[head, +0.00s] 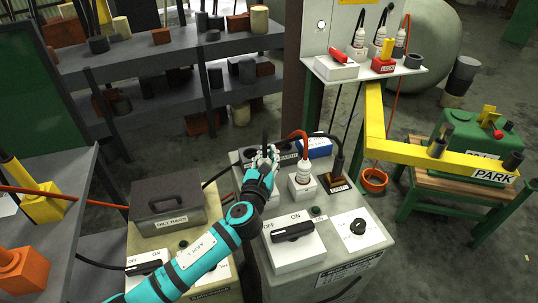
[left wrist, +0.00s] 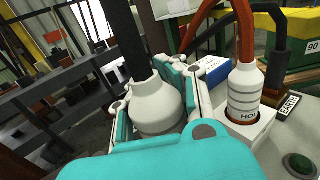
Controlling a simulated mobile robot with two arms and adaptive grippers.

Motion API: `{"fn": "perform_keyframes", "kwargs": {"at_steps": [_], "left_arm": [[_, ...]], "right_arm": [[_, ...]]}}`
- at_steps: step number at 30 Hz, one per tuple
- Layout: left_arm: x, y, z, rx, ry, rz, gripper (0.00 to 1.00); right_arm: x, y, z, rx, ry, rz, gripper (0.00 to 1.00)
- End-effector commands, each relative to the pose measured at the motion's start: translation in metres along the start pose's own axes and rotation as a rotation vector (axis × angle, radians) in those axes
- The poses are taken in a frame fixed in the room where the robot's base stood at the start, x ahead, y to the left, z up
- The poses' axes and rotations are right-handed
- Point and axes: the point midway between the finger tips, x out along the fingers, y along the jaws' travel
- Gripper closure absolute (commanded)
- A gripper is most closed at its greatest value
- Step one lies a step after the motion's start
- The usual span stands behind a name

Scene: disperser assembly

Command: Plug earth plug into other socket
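My left gripper (head: 265,157) is over the grey cabinet (head: 325,243). Its fingers are shut around a white plug with a thick black cable (left wrist: 157,100); the plug's lower end is hidden, so I cannot tell if it sits in a socket. To its right, a white plug with an orange cable (head: 303,172) stands in a white socket box, marked "HOL…" in the left wrist view (left wrist: 243,95). Beside that, a black plug (head: 337,170) stands by a label reading EARTH in the left wrist view (left wrist: 288,107). My right gripper is out of view.
A white rotary switch box (head: 293,247) and a dial plate (head: 357,229) are on the cabinet's front. A blue block (head: 320,148) lies behind the plugs. A yellow beam (head: 430,155) is at right.

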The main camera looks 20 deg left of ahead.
Motion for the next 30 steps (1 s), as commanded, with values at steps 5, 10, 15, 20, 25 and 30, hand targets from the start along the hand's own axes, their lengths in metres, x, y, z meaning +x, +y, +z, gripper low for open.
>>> {"fn": "perform_keyframes", "kwargs": {"at_steps": [5, 10, 15, 20, 25, 30], "left_arm": [[0.0, 0.0, -0.004, 0.0, -0.001, 0.0, 1.0], [0.0, 0.0, -0.008, 0.0, -0.001, 0.0, 1.0], [0.0, 0.0, -0.012, 0.0, -0.001, 0.0, 1.0], [0.0, 0.0, -0.016, 0.0, -0.001, 0.0, 1.0], [0.0, 0.0, -0.021, 0.0, -0.001, 0.0, 1.0], [0.0, 0.0, -0.025, 0.0, -0.001, 0.0, 1.0]], "right_arm": [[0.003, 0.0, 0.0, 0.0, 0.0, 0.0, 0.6], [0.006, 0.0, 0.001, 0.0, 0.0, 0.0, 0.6], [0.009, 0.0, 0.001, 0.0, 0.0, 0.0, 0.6], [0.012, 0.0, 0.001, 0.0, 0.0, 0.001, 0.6], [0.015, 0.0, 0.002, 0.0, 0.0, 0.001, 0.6], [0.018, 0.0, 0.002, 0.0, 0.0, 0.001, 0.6]]}}
